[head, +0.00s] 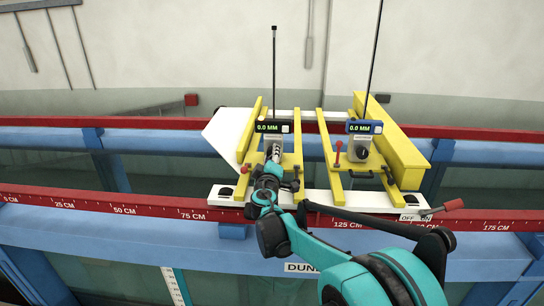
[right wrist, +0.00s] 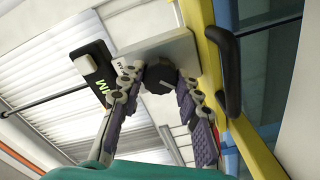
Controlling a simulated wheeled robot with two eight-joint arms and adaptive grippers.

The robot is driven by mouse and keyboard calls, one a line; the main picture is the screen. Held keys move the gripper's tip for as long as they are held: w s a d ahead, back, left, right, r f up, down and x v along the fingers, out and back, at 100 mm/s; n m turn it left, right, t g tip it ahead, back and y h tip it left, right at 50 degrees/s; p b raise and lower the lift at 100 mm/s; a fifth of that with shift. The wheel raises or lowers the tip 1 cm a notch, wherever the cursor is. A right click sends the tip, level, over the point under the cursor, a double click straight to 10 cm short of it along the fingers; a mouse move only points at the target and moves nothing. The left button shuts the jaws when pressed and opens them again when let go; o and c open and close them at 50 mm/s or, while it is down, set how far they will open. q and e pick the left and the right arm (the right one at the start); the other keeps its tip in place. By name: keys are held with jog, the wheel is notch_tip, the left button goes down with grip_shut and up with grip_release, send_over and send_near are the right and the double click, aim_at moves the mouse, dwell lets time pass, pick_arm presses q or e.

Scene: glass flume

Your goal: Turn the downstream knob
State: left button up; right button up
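Two point-gauge carriages stand on the flume rails in the head view. The left one has a black display (head: 271,127) reading 0.0 MM, the right one a blue display (head: 364,127) reading 0.0 MM. The right carriage's dark knob (head: 362,152) is free. My right gripper (head: 273,152) is at the left carriage, below its display. In the right wrist view its fingers lie on both sides of a black knob (right wrist: 160,78) and appear closed against it. A label beside it shows only "AM"; the rest is hidden. My left gripper is not in view.
Yellow carriage frames (head: 405,150) rise around the gauges, with thin rods above them. A red-handled lever (head: 453,205) sticks out by the OFF/ON plate at right. A black handle (right wrist: 228,70) is close to the right finger. The red front rail (head: 100,207) carries a centimetre scale.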

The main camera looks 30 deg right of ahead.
jog(key=shift+n, duration=0.3)
jog(key=shift+n+b, duration=3.55)
jog(key=shift+n, duration=9.25)
jog(key=o, duration=1.2)
jog(key=shift+c, duration=0.2)
